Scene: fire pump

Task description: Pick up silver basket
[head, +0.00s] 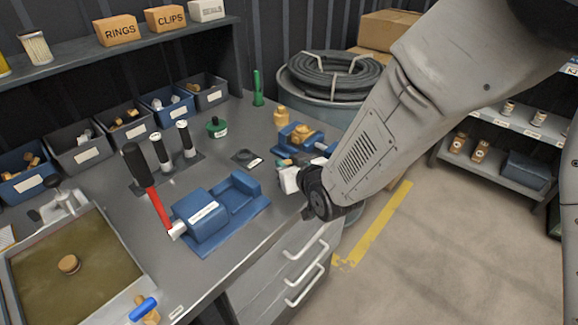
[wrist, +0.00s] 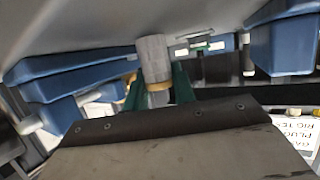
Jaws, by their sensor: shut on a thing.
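The silver basket (wrist: 153,58) is a grey cylinder with a brass-coloured band at its lower end. It stands between the two green fingers of my gripper (wrist: 156,86) in the wrist view, and the gripper is shut on it. In the head view my gripper (head: 288,170) is at the right side of the workbench, close beside a blue body with brass parts (head: 301,136). My arm and gripper hide the basket there, so I cannot tell whether it touches the blue body.
A blue vise-like block (head: 205,217) with a red-handled tool (head: 149,187) lies on the workbench (head: 245,137). A tray (head: 70,266) is at the left front. Bins line the back. A coiled hose (head: 334,73) sits behind. The floor at right is clear.

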